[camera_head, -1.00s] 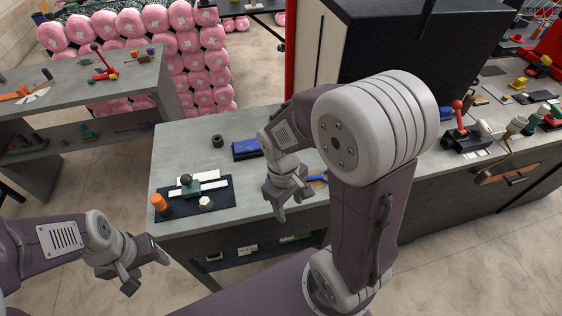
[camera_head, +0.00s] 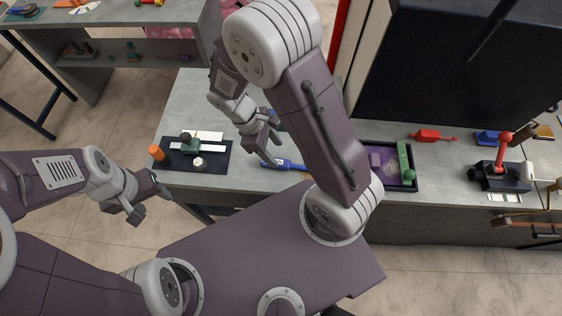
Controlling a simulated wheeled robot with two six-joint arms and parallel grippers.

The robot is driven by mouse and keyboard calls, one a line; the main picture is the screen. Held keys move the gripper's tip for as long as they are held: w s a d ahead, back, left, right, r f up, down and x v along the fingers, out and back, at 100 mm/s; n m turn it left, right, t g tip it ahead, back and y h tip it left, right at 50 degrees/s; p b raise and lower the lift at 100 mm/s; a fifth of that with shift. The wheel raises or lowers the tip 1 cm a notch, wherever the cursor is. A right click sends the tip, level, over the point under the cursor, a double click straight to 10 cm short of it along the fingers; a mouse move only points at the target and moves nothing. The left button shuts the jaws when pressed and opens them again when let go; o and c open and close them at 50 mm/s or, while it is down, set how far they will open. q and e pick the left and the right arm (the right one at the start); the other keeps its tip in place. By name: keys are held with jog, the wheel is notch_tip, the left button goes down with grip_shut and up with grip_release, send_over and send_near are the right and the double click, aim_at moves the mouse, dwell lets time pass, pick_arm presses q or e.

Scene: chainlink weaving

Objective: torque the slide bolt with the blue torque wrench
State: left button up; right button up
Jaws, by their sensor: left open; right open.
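A blue tool (camera_head: 291,165), which looks like the torque wrench, lies on the grey bench near its front edge. My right gripper (camera_head: 269,149) is open just above the tool's left end; I cannot tell whether they touch. A black mat (camera_head: 222,158) at the bench's left end carries a dark green knobbed piece (camera_head: 190,146) on white strips, and a white hexagonal piece (camera_head: 199,163) that may be the slide bolt's head. My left gripper (camera_head: 150,201) is open and empty in front of the bench, below the mat.
An orange cylinder (camera_head: 156,153) stands at the mat's left edge. A dark tray (camera_head: 376,150) with purple and green parts sits right of my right arm. A red-handled clamp (camera_head: 502,160) stands further right. A large dark panel (camera_head: 449,70) rises behind.

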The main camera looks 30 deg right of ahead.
aim_at(282, 162)
jog(key=shift+d+f, duration=0.55)
jog(key=shift+d, duration=0.25)
jog(key=f, duration=0.2)
jog(key=s+f, duration=0.1)
jog(key=f, duration=0.1)
jog(key=shift+s+a+f+p, duration=0.2)
jog(key=shift+f+p, duration=0.05)
jog(key=shift+p, duration=0.05)
jog(key=shift+d+f, duration=0.25)
jog(key=shift+d, duration=0.15)
jog(key=shift+a, duration=0.2)
grip_shut()
